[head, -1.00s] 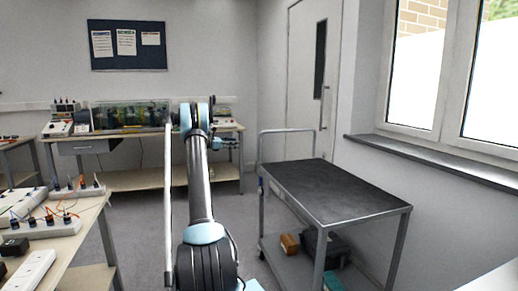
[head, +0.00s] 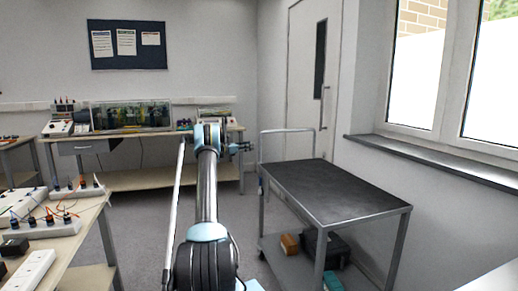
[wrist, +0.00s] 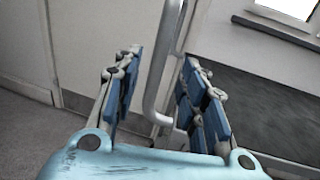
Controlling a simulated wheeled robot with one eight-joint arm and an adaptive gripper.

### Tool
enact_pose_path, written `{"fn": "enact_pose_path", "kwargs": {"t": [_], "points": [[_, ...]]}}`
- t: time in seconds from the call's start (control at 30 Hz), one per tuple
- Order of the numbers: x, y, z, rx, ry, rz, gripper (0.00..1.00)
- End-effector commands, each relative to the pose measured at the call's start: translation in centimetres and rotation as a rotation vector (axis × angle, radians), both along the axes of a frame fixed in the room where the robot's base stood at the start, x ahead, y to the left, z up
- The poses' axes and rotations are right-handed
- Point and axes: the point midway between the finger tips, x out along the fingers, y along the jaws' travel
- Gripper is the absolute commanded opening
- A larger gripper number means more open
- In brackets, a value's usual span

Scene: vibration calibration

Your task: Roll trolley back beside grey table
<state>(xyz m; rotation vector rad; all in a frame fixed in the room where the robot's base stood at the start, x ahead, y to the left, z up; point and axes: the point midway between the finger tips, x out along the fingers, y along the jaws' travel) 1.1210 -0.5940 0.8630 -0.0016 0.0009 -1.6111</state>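The trolley (head: 338,192) stands at the right in the head view, with a dark top, grey legs and a lower shelf. Its pale tubular handle (head: 288,131) rises at the far end. In the wrist view the handle (wrist: 172,45) runs between the spread fingers, or just beyond them; contact cannot be told. My gripper (head: 243,148) is left of the handle in the head view. In the wrist view my gripper (wrist: 162,95) is open, with blue-padded fingers. The trolley top (wrist: 262,112) shows behind the right finger. Which table is the grey one is unclear.
A bench (head: 160,180) with equipment stands against the back wall. A table (head: 78,228) with power strips is at the left. Boxes (head: 290,244) lie on the trolley's lower shelf. A window sill (head: 430,158) runs along the right wall.

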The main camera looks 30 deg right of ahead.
Motion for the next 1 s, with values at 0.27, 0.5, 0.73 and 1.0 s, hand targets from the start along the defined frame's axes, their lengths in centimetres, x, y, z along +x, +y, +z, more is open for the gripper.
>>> {"fn": "enact_pose_path", "kwargs": {"t": [0.27, 0.5, 0.73, 1.0], "points": [[-0.2, -5.0, 0.0, 0.000, 0.000, -0.001, 0.39], [-0.3, -8.1, 0.0, 0.000, 0.000, 0.000, 0.39], [-0.4, -9.2, 0.0, 0.000, 0.000, 0.000, 0.39], [-0.4, -9.3, 0.0, 0.000, 0.000, 0.000, 0.34]]}}
